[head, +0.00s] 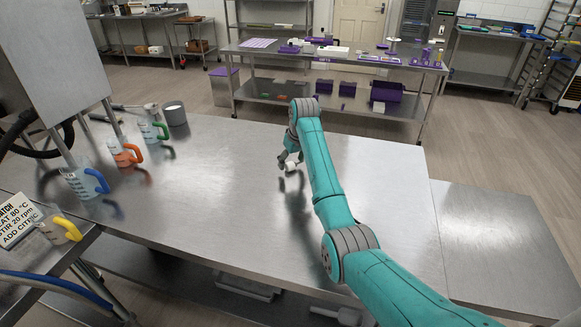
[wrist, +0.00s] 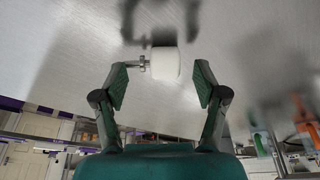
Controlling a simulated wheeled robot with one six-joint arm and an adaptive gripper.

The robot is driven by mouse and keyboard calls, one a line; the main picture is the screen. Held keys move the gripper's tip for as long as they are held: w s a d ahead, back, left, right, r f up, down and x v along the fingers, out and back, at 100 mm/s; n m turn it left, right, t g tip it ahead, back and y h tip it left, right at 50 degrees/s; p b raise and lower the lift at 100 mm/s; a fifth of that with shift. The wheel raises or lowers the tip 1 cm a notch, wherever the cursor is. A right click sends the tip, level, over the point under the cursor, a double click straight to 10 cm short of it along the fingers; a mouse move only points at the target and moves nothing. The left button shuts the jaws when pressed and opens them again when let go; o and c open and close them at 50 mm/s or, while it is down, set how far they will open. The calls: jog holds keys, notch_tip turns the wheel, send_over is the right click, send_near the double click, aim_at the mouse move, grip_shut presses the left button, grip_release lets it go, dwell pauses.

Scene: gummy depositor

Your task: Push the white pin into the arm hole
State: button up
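The white pin (head: 291,167) lies on the steel table below my gripper (head: 290,158). In the wrist view the pin (wrist: 166,65) is a thick white cylinder with a thin metal stem pointing left. My gripper (wrist: 160,72) is open, with its green-padded fingers on either side of the pin. The stem's tip is close to the left finger; I cannot tell if they touch. A gap shows between the white body and the right finger. I cannot make out the arm hole in either view.
Measuring jugs with blue (head: 86,182), orange (head: 126,154), green (head: 153,132) and yellow (head: 60,227) handles stand at the left. A grey cup (head: 175,113) stands behind them. The steel table (head: 230,215) is clear around my gripper. A rear bench (head: 250,60) holds purple items.

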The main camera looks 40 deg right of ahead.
aim_at(292, 162)
jog(key=c, duration=1.1)
notch_tip(292, 162, up, 10)
jog(key=shift+r, duration=0.1)
